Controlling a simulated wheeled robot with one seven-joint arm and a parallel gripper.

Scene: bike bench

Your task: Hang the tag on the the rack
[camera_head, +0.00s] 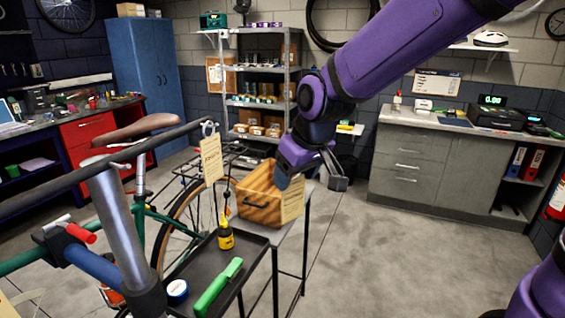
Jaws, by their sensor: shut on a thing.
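The exact grip on the tag is hidden. Another cream tag (211,159) hangs upright by a loop near the far end of a long dark bar (120,152), which looks like the rack. The held tag is to the right of this bar and lower in the picture, apart from it.
A green bicycle (170,222) is behind the bar. The floor at right is clear.

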